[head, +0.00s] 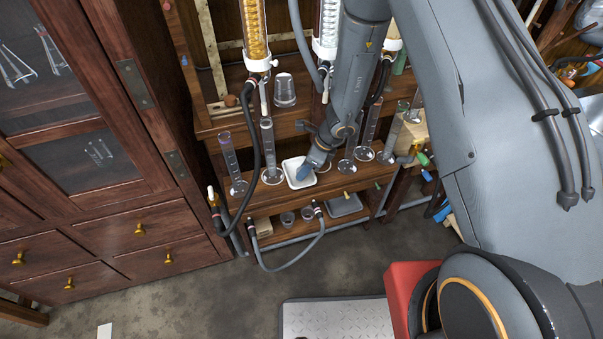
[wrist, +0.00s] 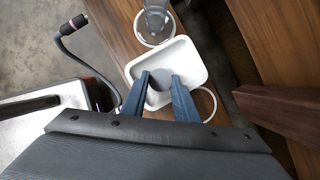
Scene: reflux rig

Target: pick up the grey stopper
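The grey stopper (wrist: 161,77) is a small round grey piece within the white tray (wrist: 193,64). My gripper (wrist: 160,80) has its two blue fingers over the tray, one on each side of the stopper. The fingers stand apart and the stopper fills most of the gap between their tips; I cannot tell whether they press on it. In the head view my gripper (head: 305,173) reaches down into the white tray (head: 292,180) on the lower wooden shelf. The stopper is hidden there behind the gripper.
A glass cylinder (wrist: 155,22) stands close beside the tray. In the head view, glass cylinders stand left (head: 268,150) and right (head: 349,165) of the tray. A dark hose (head: 253,130) hangs at the left. A wooden edge (wrist: 280,105) lies right of the tray.

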